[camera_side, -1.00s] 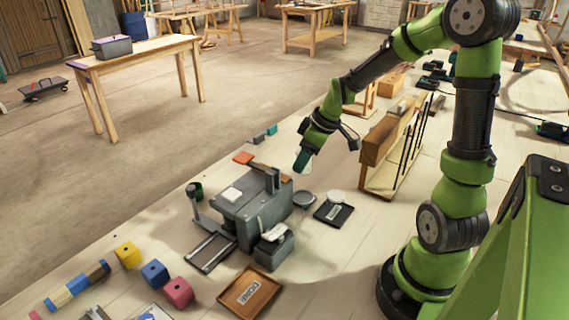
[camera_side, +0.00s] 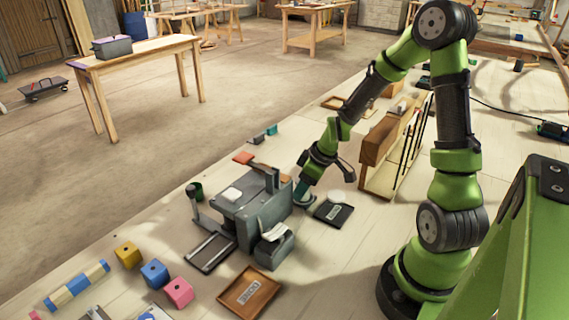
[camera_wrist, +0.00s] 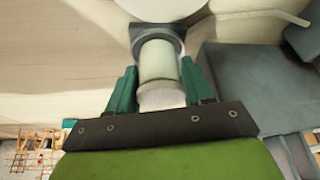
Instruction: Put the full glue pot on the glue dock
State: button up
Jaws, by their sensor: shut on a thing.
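In the wrist view my gripper (camera_wrist: 159,74) has its two teal fingers on either side of a pale, round pot (camera_wrist: 158,62), shut on it. A dark grey piece (camera_wrist: 136,34) shows just beyond the pot; I cannot tell whether they touch. In the side view my gripper (camera_side: 303,190) is low, beside the right end of the grey machine (camera_side: 255,212). The pot is mostly hidden there. The dark round disc seen earlier at this spot, possibly the glue dock, is now covered by my gripper.
Right of my gripper is a black labelled tray (camera_side: 334,215) with a white round item (camera_side: 336,196) at its back edge. A wooden rack (camera_side: 385,150) stands behind. A brown tray (camera_side: 249,292) and coloured blocks (camera_side: 154,273) lie in front.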

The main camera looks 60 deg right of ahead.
jog(key=o, duration=1)
jog(key=shift+o, duration=0.2)
jog(key=v, duration=1.2)
jog(key=s+a+r+m+t, duration=0.1)
jog(key=s+a+r+m, duration=0.2)
jog(key=a, duration=0.5)
jog(key=s+a+r+m+t+y, duration=0.1)
jog(key=s+a+r+m+t, duration=0.1)
jog(key=a+r, duration=0.5)
jog(key=shift+s+a+r+m, duration=0.35)
jog(key=shift+s+a+m, duration=0.4)
jog(key=shift+s, duration=0.6)
jog(key=shift+d, duration=0.1)
